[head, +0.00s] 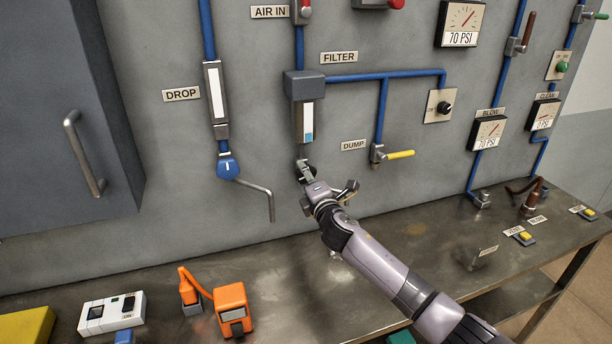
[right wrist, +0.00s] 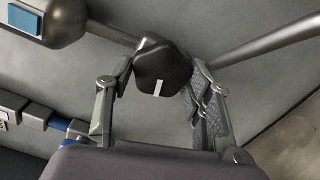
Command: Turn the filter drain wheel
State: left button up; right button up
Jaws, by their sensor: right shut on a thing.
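The filter drain wheel is a small black knob (right wrist: 163,62) with a white mark, seen in the right wrist view between the fingers of my right gripper (right wrist: 160,78). The right gripper is shut on it. In the head view, my right gripper (head: 307,172) is at the lower end of the filter (head: 307,122), below its clear bowl with blue at the bottom, and mostly hides the wheel. The white mark points toward the bottom of the wrist view. My left gripper is not in view.
A dump valve with a yellow handle (head: 400,155) is just right of the gripper. A blue drop valve (head: 228,167) with a bent grey pipe (head: 262,192) is to the left. An orange device (head: 233,308) stands on the metal bench (head: 300,290) below.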

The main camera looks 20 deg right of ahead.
jog(key=shift+f+n, duration=0.2)
jog(key=shift+n, duration=0.3)
jog(key=o, duration=1)
jog(key=shift+f, duration=0.1)
jog(key=shift+c, duration=0.2)
jog(key=shift+o, duration=0.9)
jog(key=shift+r, duration=0.2)
jog(key=s, duration=1.2)
jog(key=shift+d, duration=0.2)
